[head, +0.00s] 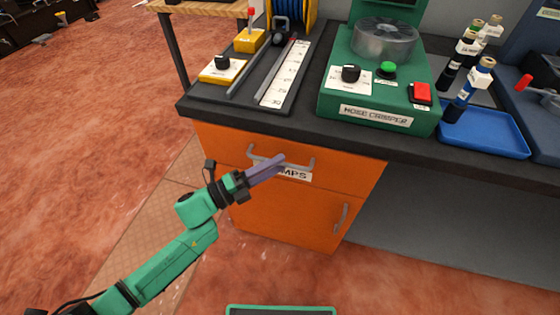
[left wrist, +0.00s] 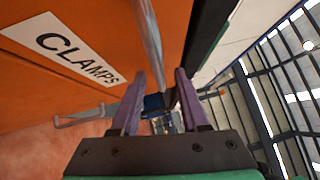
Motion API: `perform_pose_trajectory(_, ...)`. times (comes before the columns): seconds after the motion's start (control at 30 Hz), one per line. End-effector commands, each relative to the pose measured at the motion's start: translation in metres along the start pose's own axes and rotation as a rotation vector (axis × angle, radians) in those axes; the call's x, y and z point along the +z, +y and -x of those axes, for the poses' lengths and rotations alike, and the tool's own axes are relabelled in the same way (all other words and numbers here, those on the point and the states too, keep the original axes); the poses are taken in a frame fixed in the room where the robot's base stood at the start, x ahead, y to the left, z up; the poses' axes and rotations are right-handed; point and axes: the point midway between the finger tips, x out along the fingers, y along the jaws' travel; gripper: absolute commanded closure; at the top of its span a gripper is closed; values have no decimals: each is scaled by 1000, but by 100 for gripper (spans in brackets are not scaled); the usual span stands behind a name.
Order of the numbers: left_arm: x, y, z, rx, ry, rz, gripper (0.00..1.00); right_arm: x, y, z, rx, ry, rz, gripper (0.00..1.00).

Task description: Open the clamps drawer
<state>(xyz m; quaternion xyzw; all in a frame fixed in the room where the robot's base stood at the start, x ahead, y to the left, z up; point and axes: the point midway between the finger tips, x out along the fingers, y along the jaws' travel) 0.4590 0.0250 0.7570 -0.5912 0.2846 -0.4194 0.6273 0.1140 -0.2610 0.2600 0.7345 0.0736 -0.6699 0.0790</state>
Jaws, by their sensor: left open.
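The clamps drawer (head: 218,142) is the upper orange front of the cabinet under the bench and looks shut. Its grey bar handle (head: 311,164) runs across the front. The white CLAMPS label (head: 299,173) is partly hidden by my gripper in the head view; it reads fully in the left wrist view (left wrist: 72,50). My left gripper (head: 276,161) is open at the handle, purple fingers pointing toward the drawer. In the left wrist view, the handle bar (left wrist: 152,40) runs into the gap between the fingertips (left wrist: 161,78). Contact cannot be told. My right gripper is not in view.
A lower orange door (head: 275,215) has its own handle (head: 341,217). On the dark benchtop stand a green hose crimper (head: 335,108), a measuring strip (head: 284,75), a yellow box with a knob (head: 222,71) and a blue tray (head: 485,140). Floor before the cabinet is clear.

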Motion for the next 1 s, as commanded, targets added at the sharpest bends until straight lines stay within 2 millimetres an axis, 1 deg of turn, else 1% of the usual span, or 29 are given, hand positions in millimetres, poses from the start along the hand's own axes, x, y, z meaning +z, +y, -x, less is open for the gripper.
perform_pose_trajectory(0.03,0,-1,-8,-1,-1,0,55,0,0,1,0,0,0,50)
perform_pose_trajectory(0.13,0,0,-16,0,0,0,55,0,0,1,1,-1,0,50)
perform_pose_trajectory(0.37,0,1,-17,2,0,0,55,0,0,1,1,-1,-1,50)
perform_pose_trajectory(0.4,0,1,-17,1,0,1,63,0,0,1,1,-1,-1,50)
perform_pose_trajectory(0.47,0,1,-17,1,0,1,86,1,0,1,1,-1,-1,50)
perform_pose_trajectory(0.5,0,1,-17,1,0,1,100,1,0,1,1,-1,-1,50)
perform_pose_trajectory(1.0,0,1,-17,2,-1,1,100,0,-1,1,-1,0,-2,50)
